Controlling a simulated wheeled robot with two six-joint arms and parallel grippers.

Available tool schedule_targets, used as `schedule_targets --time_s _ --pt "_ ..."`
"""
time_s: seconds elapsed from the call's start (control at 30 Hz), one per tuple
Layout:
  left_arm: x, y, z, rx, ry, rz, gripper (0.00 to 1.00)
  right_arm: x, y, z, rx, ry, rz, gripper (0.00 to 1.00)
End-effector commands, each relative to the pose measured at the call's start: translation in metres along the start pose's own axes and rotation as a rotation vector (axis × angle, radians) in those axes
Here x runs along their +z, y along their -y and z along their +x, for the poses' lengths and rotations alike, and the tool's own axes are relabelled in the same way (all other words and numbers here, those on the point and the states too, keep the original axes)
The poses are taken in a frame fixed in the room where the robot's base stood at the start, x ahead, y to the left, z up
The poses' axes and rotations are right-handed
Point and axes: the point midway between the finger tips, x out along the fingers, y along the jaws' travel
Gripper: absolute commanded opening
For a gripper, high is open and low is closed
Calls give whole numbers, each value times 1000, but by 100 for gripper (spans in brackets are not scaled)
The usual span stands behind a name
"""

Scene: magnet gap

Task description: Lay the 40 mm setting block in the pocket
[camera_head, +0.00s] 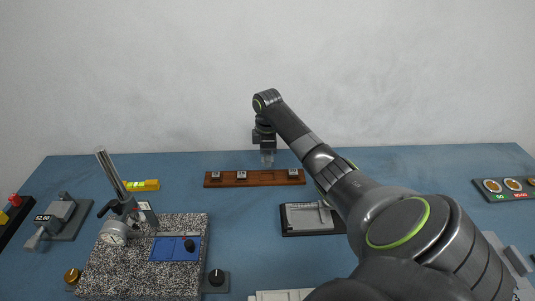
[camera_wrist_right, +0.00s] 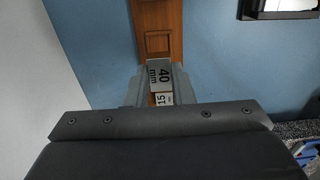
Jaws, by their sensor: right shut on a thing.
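My right gripper (camera_head: 267,163) is over the brown wooden rack (camera_head: 255,183) at the back of the table. In the right wrist view its fingers (camera_wrist_right: 158,88) are shut on the grey 40 mm setting block (camera_wrist_right: 160,72), whose label faces the camera. A smaller block marked 15 (camera_wrist_right: 163,99) shows just below it, between the fingers. An empty square recess (camera_wrist_right: 157,42) shows in the rack beside the held block. Whether the block is clear of the rack I cannot tell. My left gripper is not in view.
A dark-rimmed tray (camera_head: 284,222) with a grey metal part lies in front of the rack. A speckled granite plate (camera_head: 130,270) with a dial gauge (camera_head: 115,233) and blue pad (camera_head: 170,248) stands front left. A yellow level (camera_head: 140,185) lies behind it.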

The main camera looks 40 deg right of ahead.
Motion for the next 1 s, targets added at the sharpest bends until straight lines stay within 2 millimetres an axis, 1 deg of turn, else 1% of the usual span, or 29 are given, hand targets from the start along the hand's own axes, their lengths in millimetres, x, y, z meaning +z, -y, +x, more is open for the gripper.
schedule_targets --time_s 0.17,0.33,0.4,0.8,1.0 --pt "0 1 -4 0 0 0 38 0 0 -2 -1 0 0 1" --pt "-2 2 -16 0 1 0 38 0 0 -4 -1 0 0 1" --pt "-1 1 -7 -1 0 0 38 0 0 8 -2 0 0 1" --pt "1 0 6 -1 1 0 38 0 0 40 -1 -1 0 1" --pt "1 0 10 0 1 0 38 0 0 51 0 -1 0 1"
